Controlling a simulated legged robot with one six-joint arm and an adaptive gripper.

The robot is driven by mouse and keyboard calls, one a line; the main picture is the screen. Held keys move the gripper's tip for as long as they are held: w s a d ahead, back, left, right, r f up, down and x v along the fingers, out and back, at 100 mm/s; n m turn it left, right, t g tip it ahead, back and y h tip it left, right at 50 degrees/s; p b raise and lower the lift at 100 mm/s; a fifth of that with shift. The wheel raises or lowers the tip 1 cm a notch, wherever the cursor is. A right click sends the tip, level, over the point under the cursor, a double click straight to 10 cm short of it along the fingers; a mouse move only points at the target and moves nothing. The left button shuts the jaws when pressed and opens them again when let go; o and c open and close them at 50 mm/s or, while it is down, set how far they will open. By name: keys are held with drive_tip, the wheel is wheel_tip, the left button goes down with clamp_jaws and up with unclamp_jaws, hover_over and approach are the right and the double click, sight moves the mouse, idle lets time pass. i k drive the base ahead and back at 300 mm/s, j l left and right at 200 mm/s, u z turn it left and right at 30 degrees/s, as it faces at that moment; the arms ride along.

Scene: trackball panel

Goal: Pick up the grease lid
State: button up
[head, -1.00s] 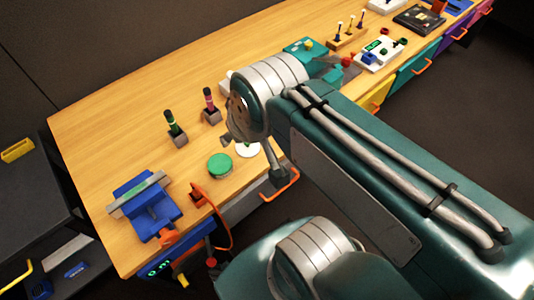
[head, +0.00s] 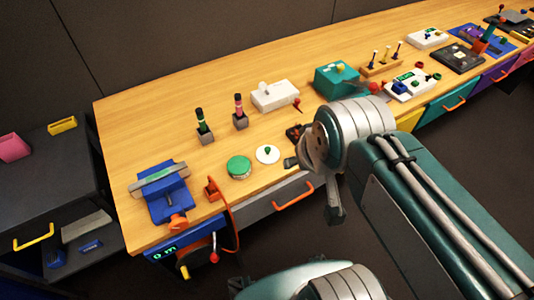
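A round green-topped tin (head: 239,167) sits on the wooden bench near its front edge. A white disc with a small green knob (head: 267,154) lies flat just right of it. I cannot tell for sure which of the two is the grease lid. Both are uncovered and nothing touches them. My gripper (head: 312,183) is right of the white disc, near the bench's front edge, and apart from both round things. It is partly hidden behind my wrist, and its opening is not clear. No held object shows.
A blue vise (head: 164,195) and an orange-cabled device (head: 211,188) stand left of the tin. Two marker-like tools (head: 201,130) (head: 239,113) in grey blocks stand behind. A white box (head: 275,96) and a teal box (head: 337,78) are farther back. Bare wood (head: 140,130) lies at left.

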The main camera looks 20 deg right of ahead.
sight(266, 155)
drive_tip(key=i+l+u, duration=0.1)
drive_tip(key=l+u, duration=0.65)
drive_tip(key=l, duration=0.15)
drive_tip(key=l+u, duration=0.35)
drive_tip(key=l, duration=0.1)
